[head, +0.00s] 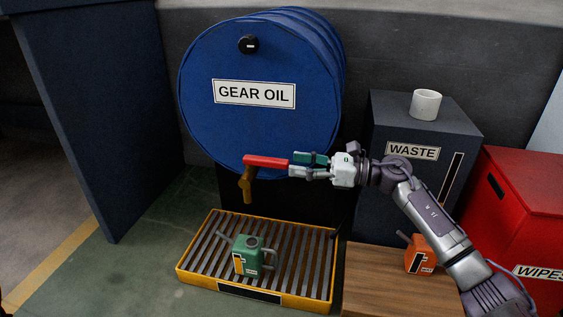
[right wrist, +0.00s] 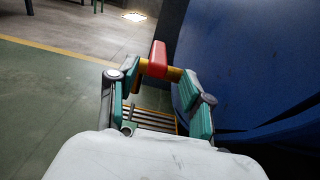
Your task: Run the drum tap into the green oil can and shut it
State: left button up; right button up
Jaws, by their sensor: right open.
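The blue drum (head: 225,130) labelled GEAR OIL lies on its side, its round face toward me. Its tap (head: 246,187) has a brass spout pointing down and a red lever (head: 265,161) lying about level. No oil stream is visible. The green oil can (head: 248,256) stands upright on the slatted drip tray (head: 195,252), below the tap. My right gripper (head: 292,165) is open at the lever's right end. In the right wrist view, the red lever (right wrist: 157,58) shows just beyond and between the open fingertips (right wrist: 158,78); contact is unclear. My left gripper is out of view.
A dark WASTE box (head: 390,190) with a white cup (head: 425,104) on top stands right of the drum. An orange can (head: 418,257) sits on a wooden surface (head: 375,285), beside a red WIPES box (head: 515,210). A dark panel (head: 95,110) stands left; floor there is clear.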

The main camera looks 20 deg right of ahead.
jog(key=v, duration=0.5)
jog(key=shift+s+d, duration=0.25)
jog(key=shift+d, duration=0.05)
